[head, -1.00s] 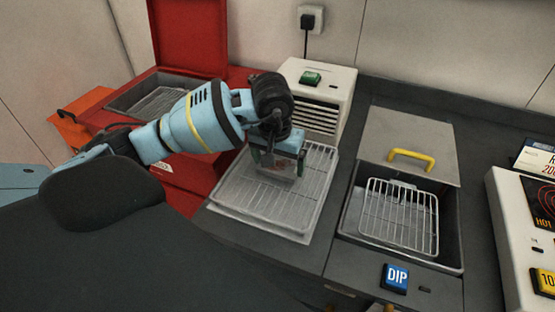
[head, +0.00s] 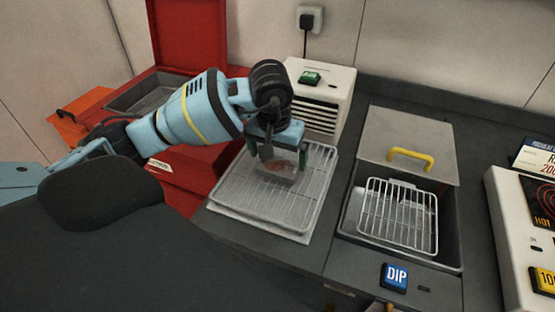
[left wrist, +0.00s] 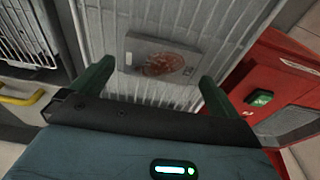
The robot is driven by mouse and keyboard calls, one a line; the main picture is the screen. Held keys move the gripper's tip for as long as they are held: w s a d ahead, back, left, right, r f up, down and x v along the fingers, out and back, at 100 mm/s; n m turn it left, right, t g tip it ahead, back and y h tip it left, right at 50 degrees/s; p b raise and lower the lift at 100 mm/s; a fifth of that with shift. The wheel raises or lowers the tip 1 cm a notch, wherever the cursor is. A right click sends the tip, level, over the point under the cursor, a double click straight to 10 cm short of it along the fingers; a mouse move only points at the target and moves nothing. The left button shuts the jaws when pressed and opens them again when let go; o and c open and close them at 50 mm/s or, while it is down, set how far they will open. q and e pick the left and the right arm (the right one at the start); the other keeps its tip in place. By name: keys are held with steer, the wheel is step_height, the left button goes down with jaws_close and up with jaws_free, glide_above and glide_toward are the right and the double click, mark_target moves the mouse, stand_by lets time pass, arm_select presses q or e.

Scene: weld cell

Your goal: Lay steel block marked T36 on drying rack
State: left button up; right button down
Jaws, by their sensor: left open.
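A grey steel block (head: 280,176) with a reddish-brown patch on its top lies on the drying rack (head: 236,194), toward its back. No T36 mark can be read on it. My left gripper (head: 279,154) is just above the block, with its fingers spread and nothing between them. In the left wrist view, the block (left wrist: 158,62) lies flat across the rack's wires (left wrist: 215,24), apart from both green fingertips (left wrist: 156,76). My right gripper is out of view.
A white vented unit (head: 325,83) with a green button stands behind the rack. To the right is an open dip tank (head: 452,235) with a wire basket (head: 398,215) and yellow-handled lid (head: 410,155). A red open-lidded cabinet (head: 185,185) stands left.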

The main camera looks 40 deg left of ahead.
mark_target(275, 172)
arm_select(q)
step_height(275, 172, up, 9)
steer(key=s, duration=0.1)
steer(key=shift+s+d+r, duration=0.2)
stand_by(1.4)
